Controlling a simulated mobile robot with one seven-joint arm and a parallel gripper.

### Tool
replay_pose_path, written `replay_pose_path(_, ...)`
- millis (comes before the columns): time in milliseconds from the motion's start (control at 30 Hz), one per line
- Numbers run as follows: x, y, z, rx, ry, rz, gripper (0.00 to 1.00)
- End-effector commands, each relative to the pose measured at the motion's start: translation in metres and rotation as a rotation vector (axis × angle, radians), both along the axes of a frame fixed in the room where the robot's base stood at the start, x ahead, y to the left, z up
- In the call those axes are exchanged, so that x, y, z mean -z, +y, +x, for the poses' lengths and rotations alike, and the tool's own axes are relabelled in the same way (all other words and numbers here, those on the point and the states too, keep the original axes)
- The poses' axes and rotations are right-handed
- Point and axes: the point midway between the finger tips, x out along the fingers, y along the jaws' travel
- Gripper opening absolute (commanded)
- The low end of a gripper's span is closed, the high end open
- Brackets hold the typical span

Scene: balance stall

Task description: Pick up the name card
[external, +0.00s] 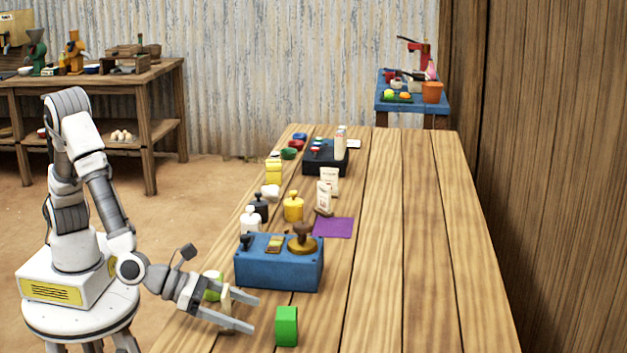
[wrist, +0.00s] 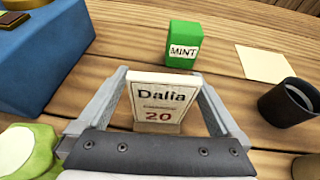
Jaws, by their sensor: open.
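A white name card (wrist: 158,100) stands in the wrist view, reading "Dalia" with a red "20" below. My gripper (wrist: 158,76) is open, with one finger on each side of the card and visible gaps between.
A green "MINT" box (wrist: 182,45) stands just beyond the fingertips. A blue block (external: 278,270) is behind. A green and white object (wrist: 25,150) is close at left. A dark cup (wrist: 288,103) and pale sheet (wrist: 264,61) are right. The table's right side is clear.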

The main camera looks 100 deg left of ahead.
Motion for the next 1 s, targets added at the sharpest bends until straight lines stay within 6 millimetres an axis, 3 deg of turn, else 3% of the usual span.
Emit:
replay_pose_path(133, -0.001, 0.0, 0.0, 0.001, 0.0, 0.0, 0.98)
replay_pose_path(633, -0.001, 0.0, -0.001, 0.001, 0.0, 0.0, 0.09)
replay_pose_path(867, -0.002, 0.0, -0.001, 0.001, 0.0, 0.0, 0.09)
replay_pose_path(1000, -0.016, 0.0, 0.0, 0.001, -0.002, -0.002, 0.09)
